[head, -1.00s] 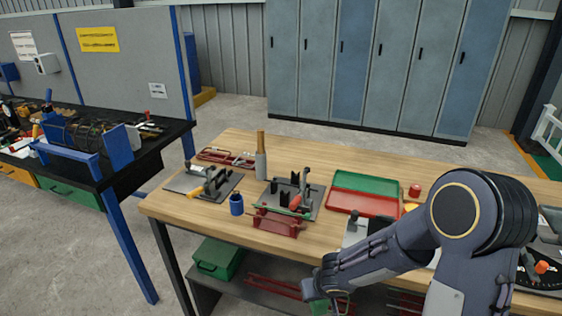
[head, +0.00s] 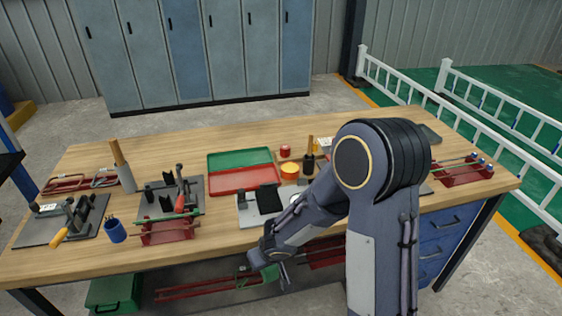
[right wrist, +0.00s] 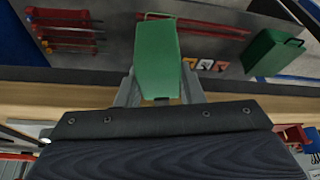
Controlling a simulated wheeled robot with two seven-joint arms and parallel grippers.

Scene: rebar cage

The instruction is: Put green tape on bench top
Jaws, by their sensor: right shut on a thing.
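The green tape (right wrist: 157,58) shows in the right wrist view as a green block between the fingers of my right gripper (right wrist: 160,92). The gripper is shut on it. In the head view my right gripper (head: 283,272) is low at the front edge of the bench, with the lower shelf behind it. A small green patch beside it may be the tape, but it is too small to tell. The wooden bench top (head: 330,125) lies above and beyond the gripper. My left gripper is not in view.
A green and red tray (head: 245,181), a yellow-orange roll (head: 289,169), a blue cup (head: 115,231) and rebar jigs stand on the bench. A green box (head: 114,292) and red bars (head: 205,288) are on the lower shelf. The back strip of the bench is mostly clear.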

